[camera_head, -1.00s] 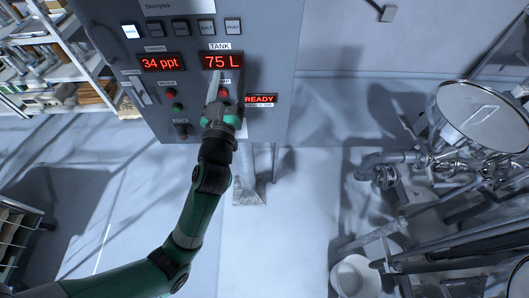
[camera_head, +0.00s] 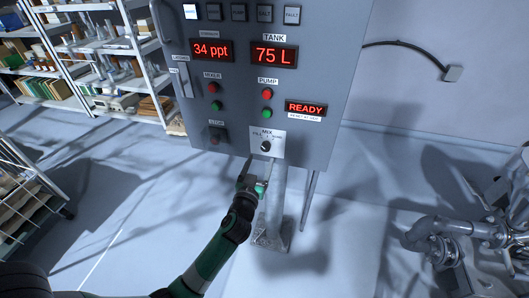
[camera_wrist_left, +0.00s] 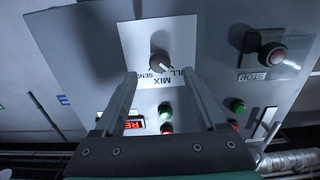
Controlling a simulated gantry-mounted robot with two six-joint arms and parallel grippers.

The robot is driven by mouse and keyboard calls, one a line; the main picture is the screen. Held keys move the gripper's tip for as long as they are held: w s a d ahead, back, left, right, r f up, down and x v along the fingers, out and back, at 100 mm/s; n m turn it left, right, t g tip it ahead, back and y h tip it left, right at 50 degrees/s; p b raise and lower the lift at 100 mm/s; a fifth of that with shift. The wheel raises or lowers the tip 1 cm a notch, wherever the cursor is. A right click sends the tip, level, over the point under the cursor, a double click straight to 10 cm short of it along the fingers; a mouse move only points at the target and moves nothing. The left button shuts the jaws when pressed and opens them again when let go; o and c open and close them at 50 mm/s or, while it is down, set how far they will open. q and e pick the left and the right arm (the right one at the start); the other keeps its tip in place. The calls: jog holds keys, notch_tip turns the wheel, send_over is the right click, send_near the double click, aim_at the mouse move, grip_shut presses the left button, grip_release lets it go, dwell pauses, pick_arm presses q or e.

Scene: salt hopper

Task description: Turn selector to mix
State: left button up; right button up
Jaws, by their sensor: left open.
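The selector is a small dark round knob (camera_head: 266,146) on a white plate low on the grey control panel, with MIX printed above it. In the left wrist view the knob (camera_wrist_left: 161,61) appears upside down, with its labels below it. Its pale mark seems to point toward the FILL label. My left gripper (camera_head: 259,166) is open and empty, just below the selector plate in the head view. In the wrist view its two fingers reach toward either side of the knob, apart from it. My right gripper is not in view.
Red and green pump buttons (camera_head: 266,104) sit above the selector. A stop button (camera_head: 215,138) is to its left and a READY display (camera_head: 306,108) to its right. A pale post (camera_head: 275,200) stands below the panel. Shelves (camera_head: 95,60) are at left, pipes (camera_head: 450,235) at right.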

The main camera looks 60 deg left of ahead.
aim_at(265, 149)
pick_arm(q)
jog(key=x, duration=0.6)
jog(key=shift+w+a+b, duration=0.1)
jog(key=shift+b, duration=0.3)
grip_shut()
